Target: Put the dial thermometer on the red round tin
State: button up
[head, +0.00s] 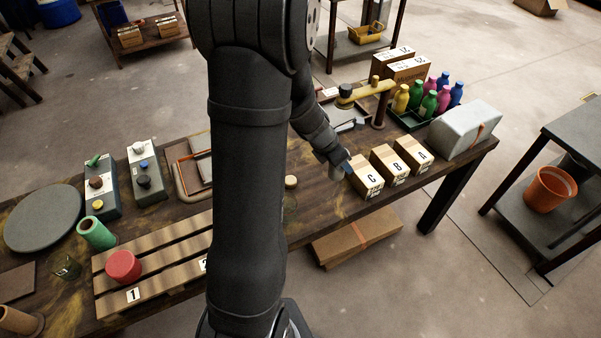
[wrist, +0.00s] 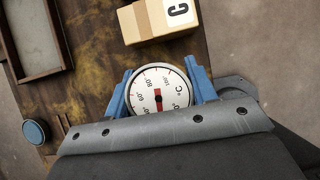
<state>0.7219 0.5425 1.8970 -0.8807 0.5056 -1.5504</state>
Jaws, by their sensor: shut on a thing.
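The dial thermometer (wrist: 158,92) has a round white face with black numbers and a red mark. In the wrist view it sits between the blue fingers of my gripper (wrist: 160,80), which is shut on it. In the head view my gripper (head: 346,168) is beside the box marked C, and the thermometer is hard to make out there. The red round tin (head: 123,267) stands on the slatted wooden pallet at the front left, near the label 1. My gripper is far to the right of the tin, with my arm between them in the picture.
Boxes C (head: 366,177), B (head: 389,165) and A (head: 413,155) stand close to my gripper. My arm hides part of the pallet (head: 170,270). A small pale round object (head: 291,182) lies mid-table.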

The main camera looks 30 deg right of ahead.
jog(key=w+a+r+n+t+y, duration=0.1)
jog(key=w+a+r+n+t, duration=0.25)
jog(key=a, duration=0.95)
jog(key=w+a+r+n, duration=0.35)
jog(key=w+a, duration=0.25)
jog(key=a, duration=0.6)
jog(key=s+a+r+n+t+y, duration=0.1)
jog(key=a+n, duration=0.1)
jog(key=a, duration=0.5)
jog(key=a+r+n+t+y, duration=0.1)
jog(key=a+r+n, duration=0.15)
jog(key=a, duration=0.45)
jog(key=n+y, duration=0.2)
jog(key=n, duration=0.3)
send_over(119, 260)
jog(key=shift+t, duration=0.25)
jog(key=shift+f, duration=5)
jog(key=shift+f, duration=0.1)
jog(key=o, duration=1)
jog(key=shift+o, duration=0.2)
